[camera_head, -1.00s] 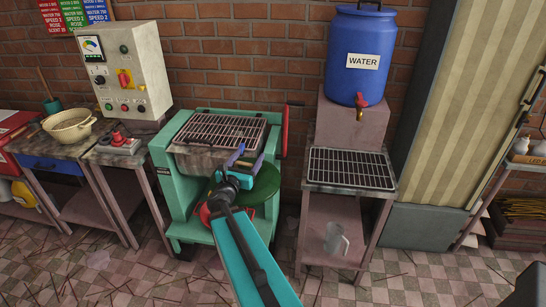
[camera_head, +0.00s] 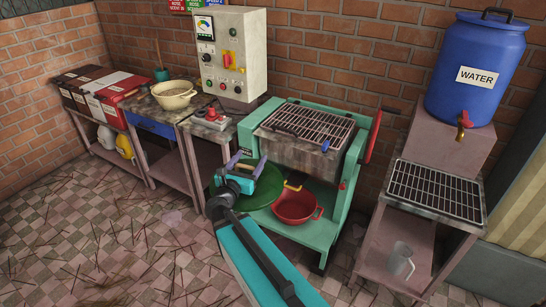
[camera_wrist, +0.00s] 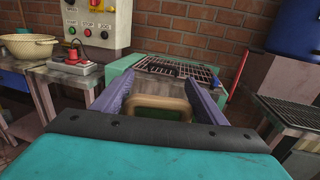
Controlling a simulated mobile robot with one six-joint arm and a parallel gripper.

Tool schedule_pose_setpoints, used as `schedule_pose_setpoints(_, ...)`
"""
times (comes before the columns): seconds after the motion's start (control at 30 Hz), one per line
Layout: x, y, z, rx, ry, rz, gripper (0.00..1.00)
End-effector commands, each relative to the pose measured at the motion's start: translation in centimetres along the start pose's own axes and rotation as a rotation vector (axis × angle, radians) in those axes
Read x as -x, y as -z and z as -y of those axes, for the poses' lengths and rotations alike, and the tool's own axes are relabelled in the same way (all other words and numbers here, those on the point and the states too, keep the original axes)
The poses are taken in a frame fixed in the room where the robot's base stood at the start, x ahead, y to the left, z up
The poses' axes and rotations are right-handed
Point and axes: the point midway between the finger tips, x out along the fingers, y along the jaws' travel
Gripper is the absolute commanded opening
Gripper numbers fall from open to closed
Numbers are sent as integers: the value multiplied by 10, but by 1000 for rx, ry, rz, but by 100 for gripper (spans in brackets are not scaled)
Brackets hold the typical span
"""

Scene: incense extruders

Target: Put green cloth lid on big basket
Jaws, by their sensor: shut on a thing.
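My gripper (camera_head: 246,164) is shut on the handle of a dark green round lid (camera_head: 268,188). In the wrist view the gripper (camera_wrist: 160,98) has a tan handle (camera_wrist: 160,103) between its purple fingers, with a bit of green below it. The lid is held in the air in front of the left side of the green machine. A cream basket (camera_head: 174,98) with side handles stands uncovered on the small table at left; it also shows at the left of the wrist view (camera_wrist: 28,46). A red basket (camera_head: 297,207) sits on the machine's lower shelf.
The green machine (camera_head: 335,222) with a top grate stands right of the lid. A side table with a red-knobbed box (camera_head: 211,118) stands between it and the cream basket's table. A blue water barrel (camera_head: 478,65) is at right.

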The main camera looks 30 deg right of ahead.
Motion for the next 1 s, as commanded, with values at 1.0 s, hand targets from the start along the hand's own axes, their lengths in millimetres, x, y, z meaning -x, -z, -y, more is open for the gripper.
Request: schedule_pose_setpoints(1.0,163,-4,-79,2,43,-4,26)
